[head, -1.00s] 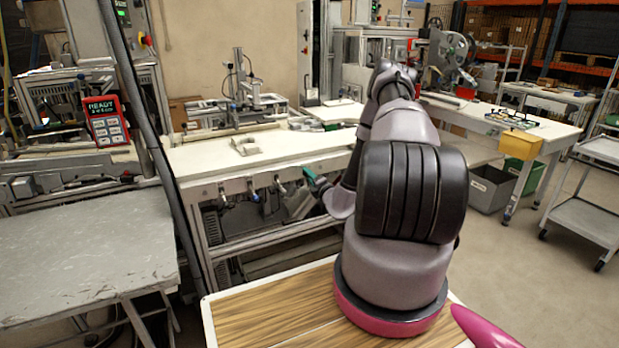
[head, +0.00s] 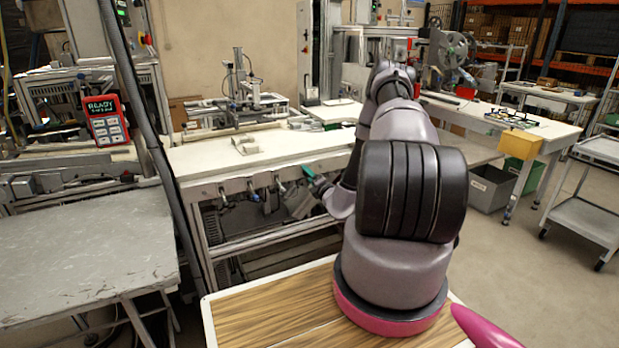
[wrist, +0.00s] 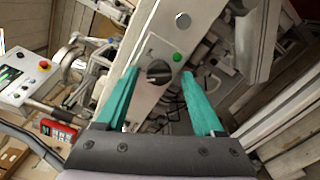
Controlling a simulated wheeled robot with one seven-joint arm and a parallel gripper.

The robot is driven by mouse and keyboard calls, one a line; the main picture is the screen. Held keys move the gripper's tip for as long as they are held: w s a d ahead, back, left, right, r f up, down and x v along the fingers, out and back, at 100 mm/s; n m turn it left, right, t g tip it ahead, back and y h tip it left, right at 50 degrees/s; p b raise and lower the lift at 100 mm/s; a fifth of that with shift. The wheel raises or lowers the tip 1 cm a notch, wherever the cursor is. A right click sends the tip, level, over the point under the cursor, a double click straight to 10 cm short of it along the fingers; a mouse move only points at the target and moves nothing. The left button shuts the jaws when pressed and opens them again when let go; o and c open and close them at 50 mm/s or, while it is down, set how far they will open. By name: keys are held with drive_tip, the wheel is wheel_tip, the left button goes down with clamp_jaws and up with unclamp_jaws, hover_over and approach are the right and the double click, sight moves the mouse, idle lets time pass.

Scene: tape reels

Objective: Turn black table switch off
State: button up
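The black switch (wrist: 158,71) is a round dark knob on a pale panel at the table's front edge, seen in the wrist view. A green button (wrist: 177,57) sits beside it. My gripper (wrist: 157,84) is open, with its two teal fingers on either side of the knob in the picture. Whether the fingers touch the knob I cannot tell. In the head view one teal finger of my gripper (head: 312,175) shows near the front edge of the white table (head: 210,158); the switch is hidden there by my arm.
Several grippy fittings (head: 250,190) hang along the white table's front edge. A red READY panel (head: 106,120) stands at the left. A grey metal table (head: 85,250) is at lower left. Open floor lies at the right, near a grey cart (head: 585,215).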

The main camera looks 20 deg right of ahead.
drive_tip(key=s, duration=1)
drive_tip(key=shift+s+d, duration=0.2)
drive_tip(key=shift+s, duration=0.2)
